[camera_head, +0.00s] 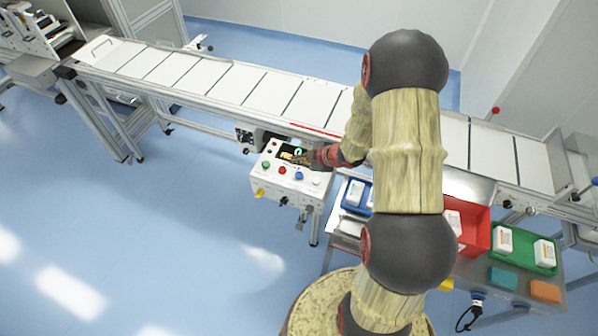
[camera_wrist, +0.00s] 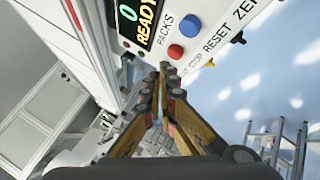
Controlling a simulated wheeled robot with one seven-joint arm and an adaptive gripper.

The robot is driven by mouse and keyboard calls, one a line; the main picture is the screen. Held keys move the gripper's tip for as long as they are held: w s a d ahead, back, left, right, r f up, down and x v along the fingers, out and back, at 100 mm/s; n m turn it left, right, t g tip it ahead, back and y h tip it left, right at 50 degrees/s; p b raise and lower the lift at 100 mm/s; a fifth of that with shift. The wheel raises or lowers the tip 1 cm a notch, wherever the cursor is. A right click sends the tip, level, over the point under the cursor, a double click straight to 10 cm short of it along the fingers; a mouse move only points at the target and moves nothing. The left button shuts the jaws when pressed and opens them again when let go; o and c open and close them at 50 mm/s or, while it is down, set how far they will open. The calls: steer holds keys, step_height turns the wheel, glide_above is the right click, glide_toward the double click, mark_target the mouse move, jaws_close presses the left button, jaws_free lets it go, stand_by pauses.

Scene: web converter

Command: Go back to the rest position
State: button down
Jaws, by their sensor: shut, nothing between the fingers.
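My gripper (camera_head: 301,158) is at the control box (camera_head: 262,180), over its upper right part by the display. My arm rises from the lower middle and bends down to it, hiding part of the conveyor. In the wrist view my gripper (camera_wrist: 164,76) is shut and empty, its fingertips close to the panel edge near the red button (camera_wrist: 175,52). Whether they touch the panel I cannot tell. The display (camera_wrist: 138,22) reads 0 and READY. A blue button (camera_wrist: 190,27) sits beside the PACKS and RESET lettering.
A long conveyor (camera_head: 218,78) runs behind the box. At the right, a table holds a blue tray (camera_head: 357,208), a red bin (camera_head: 481,222) and a green tray (camera_head: 522,258) with white packs. Teal (camera_head: 503,279) and orange (camera_head: 545,291) blocks lie in front. Blue floor is open at left.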

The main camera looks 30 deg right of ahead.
steer(key=shift+f, duration=0.1)
stand_by(0.7)
steer(key=s+d+f+m+g+h, duration=0.1)
steer(key=s+d+f, duration=0.1)
steer(key=s+d+f+m+h, duration=0.1)
steer(key=d, duration=0.1)
steer(key=shift+s+d+f+m+g, duration=0.15)
steer(key=shift+s+f+m+g, duration=0.2)
steer(key=shift+s+m+g, duration=0.05)
steer(key=s+d+m, duration=0.1)
steer(key=s+d+g+h, duration=0.1)
steer(key=shift+s+d+f+m, duration=0.25)
steer(key=shift+s+f+m, duration=0.1)
steer(key=shift+m, duration=0.05)
steer(key=s+a+r+m+g+h+b, duration=0.1)
steer(key=s+a+r+m+g+h, duration=0.15)
steer(key=s+r+m+g, duration=0.75)
steer(key=s+a+r+t+y+b, duration=0.1)
steer(key=s+a+r+t, duration=0.4)
steer(key=a+r, duration=0.5)
steer(key=s+a+r+n+t+y+b, duration=0.1)
steer(key=s+a+r+t, duration=0.3)
steer(key=a+r, duration=0.6)
step_height(320, 180, up, 2)
steer(key=shift+s+r+n+t+b, duration=0.2)
steer(key=shift+s+n+t+b, duration=0.15)
steer(key=shift+s+b, duration=0.35)
